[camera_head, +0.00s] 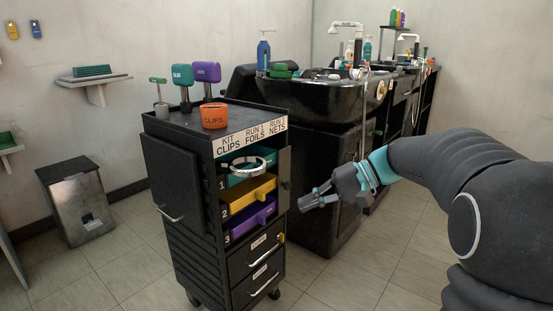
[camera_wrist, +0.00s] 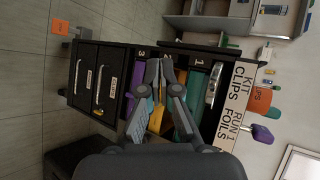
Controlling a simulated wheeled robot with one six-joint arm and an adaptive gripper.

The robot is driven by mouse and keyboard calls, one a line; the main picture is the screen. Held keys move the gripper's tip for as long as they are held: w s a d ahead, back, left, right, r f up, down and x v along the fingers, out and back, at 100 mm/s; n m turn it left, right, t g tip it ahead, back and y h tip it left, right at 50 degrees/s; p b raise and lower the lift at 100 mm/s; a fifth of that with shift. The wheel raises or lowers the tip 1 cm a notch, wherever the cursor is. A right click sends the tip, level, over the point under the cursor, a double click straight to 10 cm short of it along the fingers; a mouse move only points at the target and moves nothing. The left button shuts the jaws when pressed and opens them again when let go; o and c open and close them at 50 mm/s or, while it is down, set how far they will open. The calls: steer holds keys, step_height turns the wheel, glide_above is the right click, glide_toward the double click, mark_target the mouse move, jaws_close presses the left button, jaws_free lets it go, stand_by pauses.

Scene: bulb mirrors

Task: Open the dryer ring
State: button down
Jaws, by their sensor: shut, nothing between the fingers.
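A silver-white ring (camera_head: 248,165), which may be the dryer ring, lies on the teal tray (camera_head: 238,181) in the top slot, marked 1, of the black cart. The ring's front sticks out of the slot. In the wrist view the ring (camera_wrist: 212,86) is seen edge-on beside the teal tray (camera_wrist: 189,108). I cannot tell whether the ring is open. My gripper (camera_head: 304,203) is shut and empty, to the right of the cart's open front and apart from the ring. In the wrist view my gripper (camera_wrist: 159,72) points toward the cart's slots.
The cart's left door (camera_head: 172,180) and right door (camera_head: 284,180) stand open. Yellow (camera_head: 248,194) and purple (camera_head: 252,216) trays sit below the ring. An orange clips cup (camera_head: 214,116) stands on top. A black wash basin unit (camera_head: 325,170) is behind my gripper.

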steer(key=w+d+r+n+y+p, duration=0.1)
steer(key=w+d+r+y, duration=0.15)
steer(key=w, duration=0.35)
steer(key=w+d+r+y+p, duration=0.2)
steer(key=w+d+y, duration=0.1)
steer(key=w, duration=0.2)
glide_toward(263, 169)
steer(key=w+a, duration=0.1)
steer(key=a, duration=0.1)
steer(key=w+a, duration=0.1)
steer(key=w, duration=0.1)
steer(key=shift+w+a+f, duration=0.1)
steer(key=shift+a+f, duration=0.05)
steer(key=shift+a, duration=0.25)
steer(key=shift+s+a, duration=1.45)
steer(key=shift+a, duration=0.2)
